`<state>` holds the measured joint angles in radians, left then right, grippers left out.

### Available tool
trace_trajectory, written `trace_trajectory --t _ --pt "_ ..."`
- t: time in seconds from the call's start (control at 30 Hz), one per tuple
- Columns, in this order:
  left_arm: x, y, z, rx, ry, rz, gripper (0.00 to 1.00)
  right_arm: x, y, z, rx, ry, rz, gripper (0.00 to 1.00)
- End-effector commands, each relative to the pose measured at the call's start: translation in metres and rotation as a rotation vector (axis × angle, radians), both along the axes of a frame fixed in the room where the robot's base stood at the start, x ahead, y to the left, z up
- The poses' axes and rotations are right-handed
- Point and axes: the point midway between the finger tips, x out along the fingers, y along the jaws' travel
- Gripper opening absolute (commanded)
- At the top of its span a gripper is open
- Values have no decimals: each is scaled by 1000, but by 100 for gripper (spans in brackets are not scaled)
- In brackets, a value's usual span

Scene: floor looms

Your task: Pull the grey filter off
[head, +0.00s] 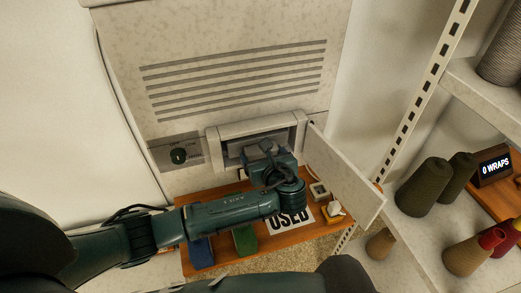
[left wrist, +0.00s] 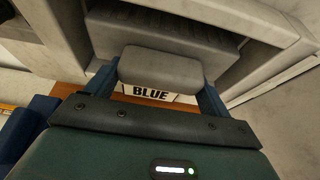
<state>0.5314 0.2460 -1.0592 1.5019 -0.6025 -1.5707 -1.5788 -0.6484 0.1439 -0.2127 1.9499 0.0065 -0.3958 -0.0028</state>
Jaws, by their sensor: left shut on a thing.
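The grey filter (left wrist: 165,35) sits in the slot of the pale cabinet (head: 235,85), with its rounded grey grip (left wrist: 160,68) facing out. My left gripper (head: 264,152) reaches into the slot opening in the head view and covers much of the filter there. In the left wrist view its two blue fingers (left wrist: 160,75) stand on either side of the grip and are shut on it. The filter's rear part is hidden inside the cabinet. My right gripper is not in view.
An open door flap (head: 345,172) juts out right of the slot. A wooden shelf (head: 190,205) below carries a USED card (head: 290,222), a blue item (head: 201,252) and a green item (head: 245,239). A knob (head: 179,156) is left. Metal shelving with yarn cones (head: 422,187) stands right.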

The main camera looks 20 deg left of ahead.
Motion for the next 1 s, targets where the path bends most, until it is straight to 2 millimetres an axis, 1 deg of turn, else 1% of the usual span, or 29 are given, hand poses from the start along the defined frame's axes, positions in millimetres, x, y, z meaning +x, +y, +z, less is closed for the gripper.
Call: trace_trajectory --t 1.0 --pt "-59 -41 -1 0 1 -1 49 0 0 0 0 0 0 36"
